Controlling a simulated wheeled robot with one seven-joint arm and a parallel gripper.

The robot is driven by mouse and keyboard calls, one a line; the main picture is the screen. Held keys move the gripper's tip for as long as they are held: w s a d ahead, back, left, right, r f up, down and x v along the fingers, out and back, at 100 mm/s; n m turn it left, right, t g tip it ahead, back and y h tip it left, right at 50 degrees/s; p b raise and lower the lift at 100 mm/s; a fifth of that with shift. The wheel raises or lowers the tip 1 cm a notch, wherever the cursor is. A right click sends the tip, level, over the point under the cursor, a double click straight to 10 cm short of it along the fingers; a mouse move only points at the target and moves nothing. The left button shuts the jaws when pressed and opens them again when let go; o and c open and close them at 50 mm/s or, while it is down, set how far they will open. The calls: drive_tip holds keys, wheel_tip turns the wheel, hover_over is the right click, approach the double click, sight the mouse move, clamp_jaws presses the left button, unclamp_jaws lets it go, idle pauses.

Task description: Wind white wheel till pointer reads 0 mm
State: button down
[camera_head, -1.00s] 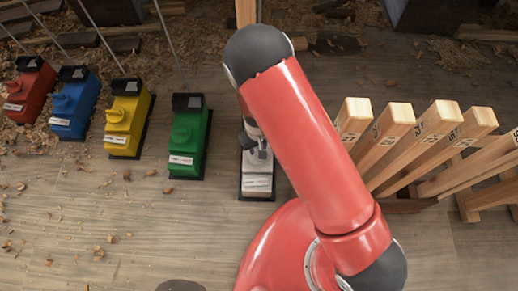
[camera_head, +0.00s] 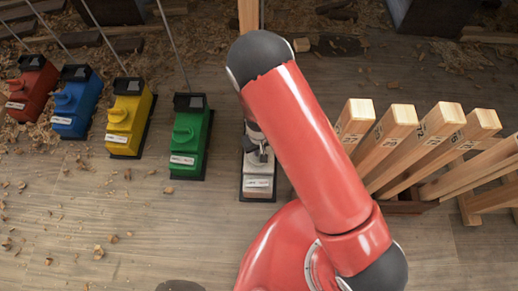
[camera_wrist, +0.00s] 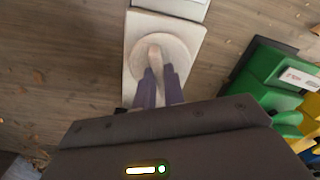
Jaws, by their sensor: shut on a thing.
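The white box (camera_head: 257,186) stands on the floor in the head view, right of the green box, partly hidden by my arm. In the wrist view its white wheel (camera_wrist: 181,55) is a round disc with a raised grip bar across it. My gripper (camera_wrist: 158,74) is above the wheel, with its two fingers closed on either side of the bar. My gripper (camera_head: 258,153) also shows small beside my arm in the head view. The pointer and its mm scale cannot be made out; my gripper and arm hide part of the box.
Green (camera_head: 189,140), yellow (camera_head: 127,122), blue (camera_head: 75,105) and red (camera_head: 32,88) boxes with similar wheels stand in a row at left. Numbered wooden posts (camera_head: 418,140) lean at right, close to my arm. The front left floor is clear but for shavings.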

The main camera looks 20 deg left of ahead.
drive_tip(key=m, duration=0.6)
drive_tip(key=shift+p, duration=0.3)
drive_tip(key=m+p, duration=0.1)
drive_tip(key=m, duration=0.5)
drive_tip(key=shift+m, duration=0.4)
drive_tip(key=c, duration=1.5)
unclamp_jaws()
drive_tip(key=shift+r+p, duration=0.55)
drive_tip(key=shift+r, duration=3.35)
drive_tip(key=shift+o, duration=0.2)
